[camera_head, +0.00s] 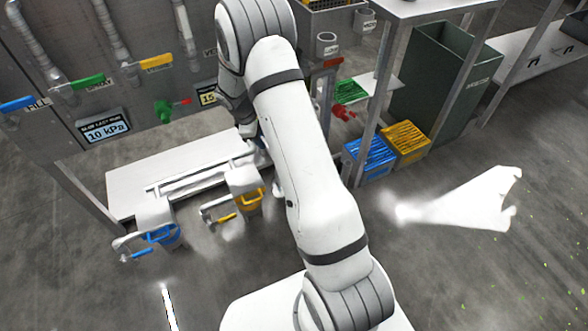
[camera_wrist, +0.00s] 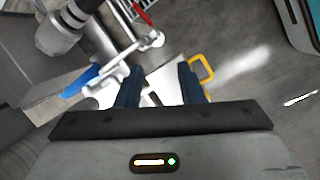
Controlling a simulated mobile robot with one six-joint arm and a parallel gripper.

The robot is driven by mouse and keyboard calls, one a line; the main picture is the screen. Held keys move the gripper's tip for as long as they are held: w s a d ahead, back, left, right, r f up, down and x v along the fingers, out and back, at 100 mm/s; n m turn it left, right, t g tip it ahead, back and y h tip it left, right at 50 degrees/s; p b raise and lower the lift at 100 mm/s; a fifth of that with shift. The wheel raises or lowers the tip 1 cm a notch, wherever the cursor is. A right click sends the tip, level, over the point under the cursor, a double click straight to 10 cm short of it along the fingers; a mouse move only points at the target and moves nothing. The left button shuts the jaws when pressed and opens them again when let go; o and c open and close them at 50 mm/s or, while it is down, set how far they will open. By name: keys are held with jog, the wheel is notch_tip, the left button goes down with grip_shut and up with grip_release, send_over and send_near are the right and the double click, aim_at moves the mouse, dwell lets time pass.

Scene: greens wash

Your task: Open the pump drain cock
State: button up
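I cannot tell for sure which part is the pump drain cock. In the wrist view a blue handle (camera_wrist: 85,80) lies left of the fingers and a yellow looped handle (camera_wrist: 203,68) just beyond the right finger. My gripper (camera_wrist: 160,85) is open, with nothing between its two dark fingers. In the head view it is hidden behind my arm.
A wall panel carries blue (camera_head: 15,103), green (camera_head: 88,82) and yellow (camera_head: 157,61) handles, a green fitting (camera_head: 165,110) and a 10 kPa display (camera_head: 105,129). Blue (camera_head: 370,158) and yellow (camera_head: 405,142) crates and a dark green bin (camera_head: 445,75) stand right.

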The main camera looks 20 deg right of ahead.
jog(key=w+f+n+b, duration=0.1)
jog(key=w+f+n, duration=0.15)
jog(key=f, duration=0.95)
jog(key=w+f+n+b, duration=0.1)
jog(key=f+n, duration=0.3)
jog(key=f, duration=0.8)
jog(key=shift+h, duration=0.3)
jog(key=d+b, duration=0.1)
jog(key=d, duration=0.5)
jog(key=d+b, duration=0.1)
jog(key=d, duration=0.5)
jog(key=shift+w+f, duration=0.15)
jog(key=shift+f, duration=0.05)
jog(key=b+x, duration=0.1)
jog(key=x, duration=0.3)
jog(key=shift+d+r+b, duration=0.1)
jog(key=shift+d+b, duration=0.05)
jog(key=shift+b, duration=0.15)
jog(key=shift+d+f, duration=0.25)
jog(key=shift+f, duration=0.25)
jog(key=shift+c, duration=0.3)
grip_shut()
